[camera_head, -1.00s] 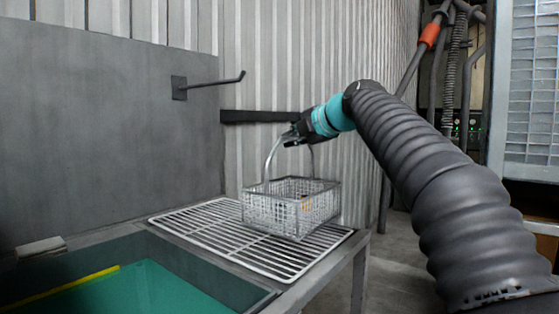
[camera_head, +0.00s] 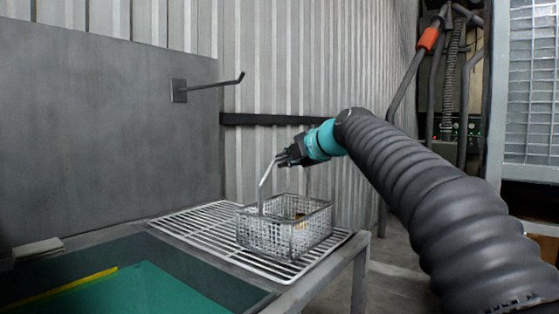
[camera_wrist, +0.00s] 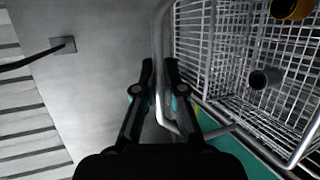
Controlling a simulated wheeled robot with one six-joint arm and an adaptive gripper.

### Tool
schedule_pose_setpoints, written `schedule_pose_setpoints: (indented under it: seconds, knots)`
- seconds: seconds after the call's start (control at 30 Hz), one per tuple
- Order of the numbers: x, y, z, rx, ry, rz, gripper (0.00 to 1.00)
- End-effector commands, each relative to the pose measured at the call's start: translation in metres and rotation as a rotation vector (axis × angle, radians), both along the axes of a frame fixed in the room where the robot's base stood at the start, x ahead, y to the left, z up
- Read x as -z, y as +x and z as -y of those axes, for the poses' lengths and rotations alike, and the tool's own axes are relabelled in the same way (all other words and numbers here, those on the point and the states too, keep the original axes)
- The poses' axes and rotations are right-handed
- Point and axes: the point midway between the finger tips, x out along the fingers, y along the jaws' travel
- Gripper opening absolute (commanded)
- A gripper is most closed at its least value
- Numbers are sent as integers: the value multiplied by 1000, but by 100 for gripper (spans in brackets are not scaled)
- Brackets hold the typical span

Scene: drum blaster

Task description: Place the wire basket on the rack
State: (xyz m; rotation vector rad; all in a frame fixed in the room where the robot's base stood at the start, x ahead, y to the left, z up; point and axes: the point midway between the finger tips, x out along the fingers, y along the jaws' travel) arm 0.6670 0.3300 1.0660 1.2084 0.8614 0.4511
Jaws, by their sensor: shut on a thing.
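The wire basket (camera_head: 285,232) is a silvery mesh box with a tall bent handle. It is over the right part of the rack (camera_head: 180,227), a flat grid of pale metal bars. I cannot tell whether its underside touches the bars. My gripper (camera_head: 280,158) is shut on the handle, above the basket. In the wrist view, the handle (camera_wrist: 158,60) passes at the fingertips of my gripper (camera_wrist: 160,68), and the basket (camera_wrist: 245,62) fills the right side. An orange part (camera_wrist: 291,8) and a dark grey round part (camera_wrist: 264,77) lie in the basket.
A sink-like tank (camera_head: 130,290) with green inside and a yellow strip lies at the front left. A wall hook (camera_head: 210,86) juts from the grey panel at the back. The rack's left part is bare. A corrugated wall stands close behind.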

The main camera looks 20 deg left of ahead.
Motion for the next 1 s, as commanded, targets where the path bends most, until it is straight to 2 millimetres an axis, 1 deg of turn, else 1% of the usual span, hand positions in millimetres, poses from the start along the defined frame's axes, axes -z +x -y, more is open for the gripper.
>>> schedule_pose_setpoints:
  seconds: [0.07,0.1,0.17,0.2,0.43,0.6,0.77,1.0]
  knots:
    - [0,-1,0,1,3,4,0]
    - [2,0,0,0,0,0,13]
    - [2,0,0,0,0,0,28]
    - [2,0,0,0,0,0,34]
    - [2,0,0,0,0,0,34]
    - [-2,-2,2,1,0,0,34]
    - [-9,-17,20,2,2,3,34]
    - [-25,-47,56,2,1,3,34]
